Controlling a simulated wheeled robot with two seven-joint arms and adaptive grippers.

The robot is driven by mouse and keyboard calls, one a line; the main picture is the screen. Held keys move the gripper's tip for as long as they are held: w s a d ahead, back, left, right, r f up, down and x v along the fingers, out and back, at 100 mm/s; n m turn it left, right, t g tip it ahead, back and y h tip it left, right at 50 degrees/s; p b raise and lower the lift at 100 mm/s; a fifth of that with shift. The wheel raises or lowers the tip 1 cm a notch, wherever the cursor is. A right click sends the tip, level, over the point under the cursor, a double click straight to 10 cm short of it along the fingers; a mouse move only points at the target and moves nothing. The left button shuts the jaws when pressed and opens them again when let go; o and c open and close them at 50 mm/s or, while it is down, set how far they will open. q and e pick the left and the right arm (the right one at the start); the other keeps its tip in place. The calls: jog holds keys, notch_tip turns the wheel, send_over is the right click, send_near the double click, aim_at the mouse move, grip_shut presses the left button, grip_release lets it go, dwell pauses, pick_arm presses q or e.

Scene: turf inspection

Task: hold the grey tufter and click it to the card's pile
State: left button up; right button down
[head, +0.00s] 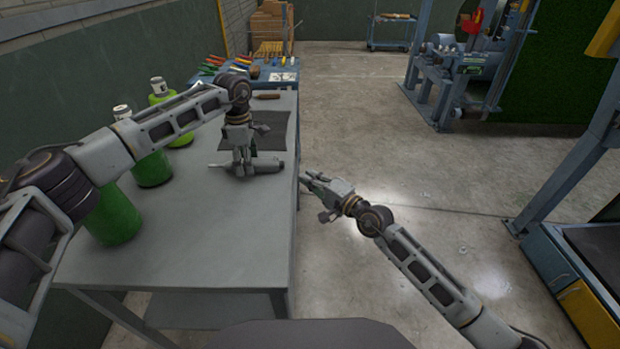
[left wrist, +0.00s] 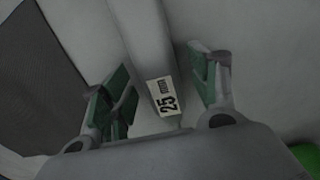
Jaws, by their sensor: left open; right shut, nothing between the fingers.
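The grey tufter (head: 268,165) lies on the grey table (head: 215,240), partly hidden behind my left gripper (head: 243,170). In the left wrist view the tufter (left wrist: 146,40) runs between the open green-padded fingers and bears a white "25 mm" label (left wrist: 164,97). The fingers are on both sides of it, apart from it as far as I can see. My right gripper (head: 309,181) is shut and empty, just past the table's right edge. A dark flat sheet (head: 275,122) lies beyond the tufter; I cannot tell whether it is the card.
Several green bottles (head: 112,222) stand along the table's left side. A brown-handled tool (head: 267,96) lies near the far edge. A blue bench (head: 284,75) with coloured tools stands behind. The near part of the table is clear, and open floor lies to the right.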

pick_arm(q)
notch_tip(320, 180, up, 12)
jog(key=shift+f, duration=0.25)
dwell(0.4)
jog(key=shift+f, duration=0.1)
dwell(0.4)
